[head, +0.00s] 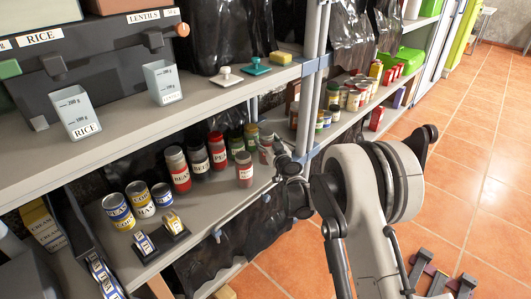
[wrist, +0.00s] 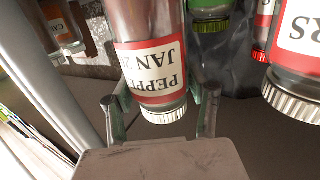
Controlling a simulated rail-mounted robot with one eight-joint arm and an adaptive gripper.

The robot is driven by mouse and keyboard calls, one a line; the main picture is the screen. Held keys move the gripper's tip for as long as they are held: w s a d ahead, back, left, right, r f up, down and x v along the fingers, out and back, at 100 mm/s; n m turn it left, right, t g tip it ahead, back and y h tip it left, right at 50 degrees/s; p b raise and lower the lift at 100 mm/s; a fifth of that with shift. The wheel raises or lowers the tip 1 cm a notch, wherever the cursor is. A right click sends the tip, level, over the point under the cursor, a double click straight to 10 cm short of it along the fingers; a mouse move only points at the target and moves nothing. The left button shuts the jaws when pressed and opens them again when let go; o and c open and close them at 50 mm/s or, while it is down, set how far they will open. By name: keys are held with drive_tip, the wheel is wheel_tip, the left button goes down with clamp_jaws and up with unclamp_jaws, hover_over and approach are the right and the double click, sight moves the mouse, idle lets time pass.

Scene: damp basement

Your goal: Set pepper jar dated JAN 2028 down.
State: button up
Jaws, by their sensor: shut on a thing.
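The pepper jar (wrist: 150,50) is a glass jar with dark red contents, a white and red label reading "PEPPE… JAN 2…" and a pale ribbed lid. It appears upside down in the wrist view, as do the jars around it, so it is upright. My gripper (wrist: 163,105) is shut on it near the lid, one finger on each side. In the head view my gripper (head: 290,170) is at the right end of the middle shelf, with the jar (head: 265,150) just left of it. The jar's base is hidden, so I cannot tell whether it touches the shelf.
A red-labelled jar (head: 244,170) stands close left on the shelf (head: 205,215); in the wrist view a jar ending "RS" (wrist: 298,50) is close right. Several red jars and green-lidded jars stand behind. A shelf post (head: 311,80) rises close right. Shelf front has some free room.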

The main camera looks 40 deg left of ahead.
drive_tip(key=shift+f+b, duration=0.65)
drive_tip(key=shift+f, duration=1.25)
drive_tip(key=shift+r, duration=0.1)
drive_tip(key=o, duration=1.7)
drive_tip(key=shift+d, duration=0.15)
drive_tip(key=p+v, duration=0.3)
drive_tip(key=v, duration=0.8)
drive_tip(key=shift+s+d, duration=0.2)
drive_tip(key=shift+d, duration=0.1)
